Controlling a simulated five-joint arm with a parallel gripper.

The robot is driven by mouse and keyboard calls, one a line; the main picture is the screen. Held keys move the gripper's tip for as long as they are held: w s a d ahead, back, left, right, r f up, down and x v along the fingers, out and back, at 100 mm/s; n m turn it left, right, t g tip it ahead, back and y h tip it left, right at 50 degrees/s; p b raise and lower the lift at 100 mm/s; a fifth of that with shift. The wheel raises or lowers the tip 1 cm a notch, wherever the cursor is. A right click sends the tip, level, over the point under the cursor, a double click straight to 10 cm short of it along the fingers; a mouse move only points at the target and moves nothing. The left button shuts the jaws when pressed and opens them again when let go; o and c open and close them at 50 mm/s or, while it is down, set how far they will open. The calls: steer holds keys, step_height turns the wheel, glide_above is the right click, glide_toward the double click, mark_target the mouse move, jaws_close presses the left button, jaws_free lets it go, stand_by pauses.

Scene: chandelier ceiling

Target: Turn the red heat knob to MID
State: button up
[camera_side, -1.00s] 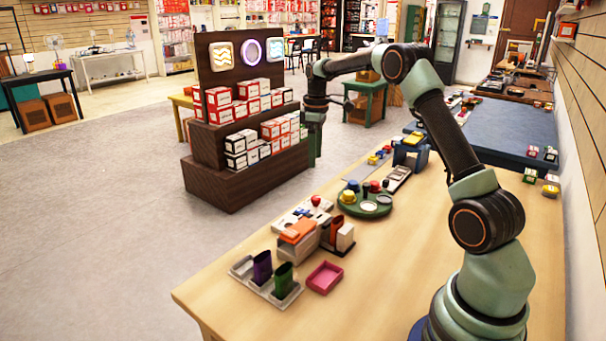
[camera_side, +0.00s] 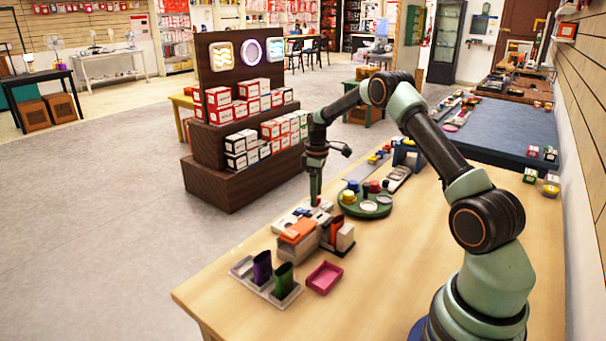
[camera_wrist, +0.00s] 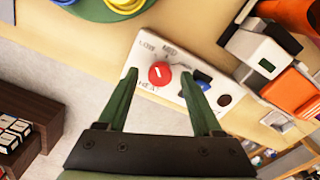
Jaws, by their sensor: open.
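The red heat knob (camera_wrist: 154,80) is on a white panel (camera_wrist: 140,58) in the wrist view, with LOW and MID printed above it and HEAT below. A short white mark shows on the knob; I cannot tell exactly which label it points at. My gripper (camera_wrist: 159,73) is open, with one green finger on each side of the knob in the picture. Contact with the knob does not show. In the side view my gripper (camera_side: 315,192) points down over the panel (camera_side: 287,221), and the knob is mostly hidden by the fingers.
A blue part (camera_wrist: 203,81) and a dark round part (camera_wrist: 224,100) are right of the knob. An orange-topped block (camera_side: 297,230) stands just in front of the panel. A green round tray (camera_side: 363,210) is to its right. Bare tabletop (camera_side: 400,265) lies nearer my base.

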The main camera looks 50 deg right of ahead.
steer(key=shift+f, duration=0.2)
steer(key=shift+c, duration=0.4)
jaws_close()
steer(key=shift+m, duration=0.4)
steer(key=m, duration=0.3)
steer(key=shift+m, duration=0.3)
steer(key=m, duration=0.4)
steer(key=shift+r, duration=0.1)
steer(key=shift+m, duration=0.4)
